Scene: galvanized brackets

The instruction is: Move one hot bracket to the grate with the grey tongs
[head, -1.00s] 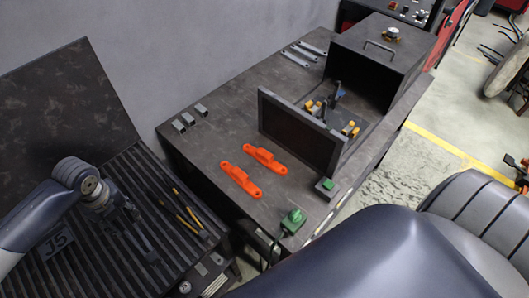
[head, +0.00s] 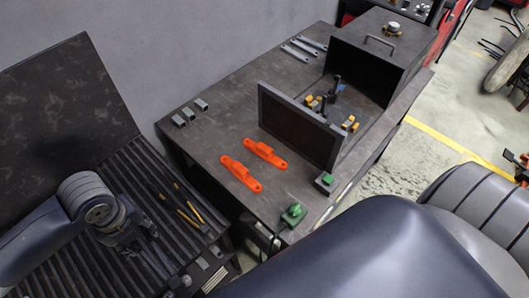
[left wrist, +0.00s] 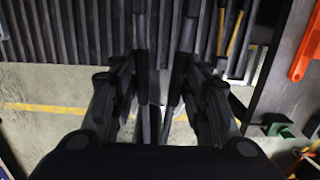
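Two bright orange, hot-looking brackets, one nearer (head: 241,174) and one farther (head: 265,153), lie on the dark bench. The slatted grate (head: 65,262) is at the left. Tongs with yellow handles (head: 187,204) lie on it; the handles also show in the left wrist view (left wrist: 237,33). My left gripper (head: 145,248) is low over the grate, left of these handles. In the left wrist view its fingers (left wrist: 163,75) stand apart, with dark rods near and between them. These may be the grey tongs; contact cannot be told. My right gripper is not in view.
Grey brackets (head: 190,112) and grey bars (head: 303,48) lie at the bench's back. A box furnace (head: 385,50) stands with its dark door panel (head: 297,128) upright in front. A green-topped device (head: 293,215) sits at the near bench edge.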

